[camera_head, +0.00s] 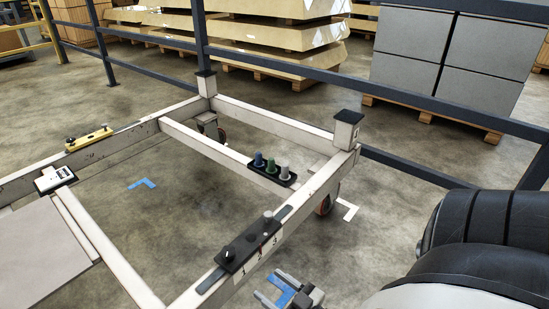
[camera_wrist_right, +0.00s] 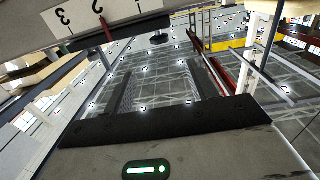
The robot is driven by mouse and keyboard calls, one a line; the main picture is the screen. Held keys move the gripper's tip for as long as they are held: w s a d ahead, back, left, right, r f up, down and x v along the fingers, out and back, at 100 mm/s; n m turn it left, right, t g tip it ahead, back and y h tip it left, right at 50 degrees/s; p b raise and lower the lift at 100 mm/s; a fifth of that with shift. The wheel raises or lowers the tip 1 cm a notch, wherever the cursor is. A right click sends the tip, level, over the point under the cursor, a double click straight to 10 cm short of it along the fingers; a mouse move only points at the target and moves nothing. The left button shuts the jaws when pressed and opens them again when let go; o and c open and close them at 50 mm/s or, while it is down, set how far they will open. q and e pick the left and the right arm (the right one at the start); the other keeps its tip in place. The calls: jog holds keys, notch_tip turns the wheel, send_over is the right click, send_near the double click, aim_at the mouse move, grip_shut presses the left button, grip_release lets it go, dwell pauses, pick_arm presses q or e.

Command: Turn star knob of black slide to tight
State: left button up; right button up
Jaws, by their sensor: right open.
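The black slide (camera_head: 245,245) sits on top of the near right rail of the white trolley frame, with a 1-2-3 scale on the rail's side. It carries a dark knob with a white mark (camera_head: 228,253) at its near end and a grey-topped post (camera_head: 268,216) at its far end; which is the star knob, I cannot tell surely. The right wrist view shows the scale label (camera_wrist_right: 105,12) with a red pointer near 2, and a dark round knob (camera_wrist_right: 159,38). My right gripper (camera_head: 288,290) is open, below and right of the slide, apart from it. My left gripper is not in view.
A yellow slide (camera_head: 89,138) and a white device (camera_head: 55,178) sit on the left rail. A black holder with blue, green and grey knobs (camera_head: 272,172) sits on a crossbar. Corner posts (camera_head: 347,130) stand up. A dark railing (camera_head: 300,68) runs behind.

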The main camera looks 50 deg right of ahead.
jog(key=n+g+y+b, duration=0.4)
jog(key=n+y+b, duration=0.3)
jog(key=y+b, duration=0.3)
send_near(224, 250)
jog(key=b+x, duration=0.4)
jog(key=x, duration=0.6)
jog(key=shift+f, duration=0.1)
jog(key=shift+w+a, duration=0.25)
jog(key=shift+w, duration=0.05)
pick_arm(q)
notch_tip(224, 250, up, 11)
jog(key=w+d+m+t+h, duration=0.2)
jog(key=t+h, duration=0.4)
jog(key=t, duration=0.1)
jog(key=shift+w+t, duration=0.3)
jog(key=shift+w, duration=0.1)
